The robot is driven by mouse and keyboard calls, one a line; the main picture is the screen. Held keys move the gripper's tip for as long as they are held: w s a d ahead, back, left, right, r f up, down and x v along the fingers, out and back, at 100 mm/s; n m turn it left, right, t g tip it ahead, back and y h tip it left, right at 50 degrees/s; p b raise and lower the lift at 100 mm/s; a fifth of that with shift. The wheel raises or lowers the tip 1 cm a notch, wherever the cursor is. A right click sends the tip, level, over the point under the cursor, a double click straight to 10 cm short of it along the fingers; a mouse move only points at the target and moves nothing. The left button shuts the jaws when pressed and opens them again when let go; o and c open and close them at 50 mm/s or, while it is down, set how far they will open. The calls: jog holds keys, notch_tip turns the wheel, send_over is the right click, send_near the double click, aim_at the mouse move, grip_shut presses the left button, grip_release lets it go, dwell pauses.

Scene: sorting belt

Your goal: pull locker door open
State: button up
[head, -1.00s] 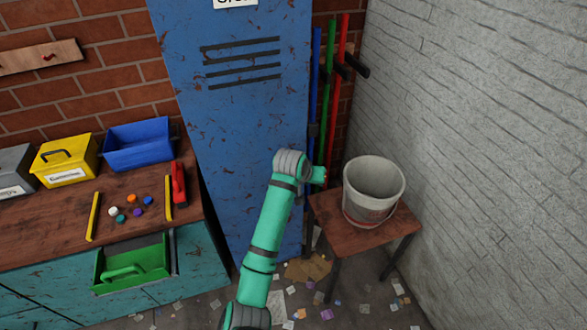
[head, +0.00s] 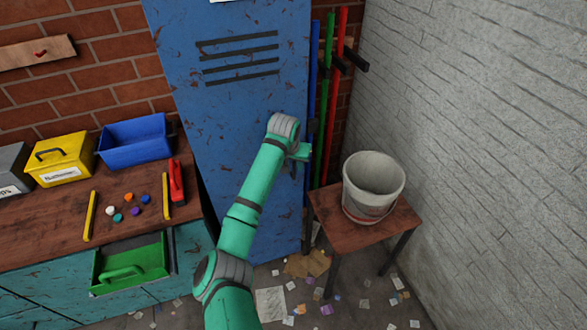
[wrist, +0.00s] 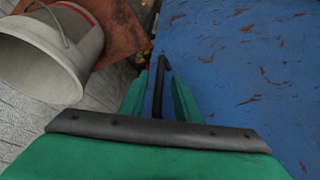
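The blue locker door (head: 235,125) stands upright in the middle of the head view, with dark vent slots near its top. It looks shut. My gripper (head: 301,152) is at the door's right edge, partly hidden behind my arm. In the wrist view, the blue door face (wrist: 245,75) fills the right side. A thin dark handle (wrist: 158,92) shows between the two green fingers of my gripper (wrist: 160,85). The fingers are apart, with gaps visible beside the handle. I cannot tell whether either finger touches it.
A grey bucket (head: 374,186) stands on a wooden stool (head: 348,232) close to the right of my gripper. Coloured poles (head: 330,105) lean beside the locker. A workbench (head: 45,226) with bins is at left. Scraps litter the floor; a grey wall (head: 480,130) bounds the right.

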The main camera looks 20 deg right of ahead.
aim_at(294, 168)
jog(key=shift+x, duration=1.85)
jog(key=shift+c, duration=0.5)
grip_shut()
jog(key=shift+s, duration=0.1)
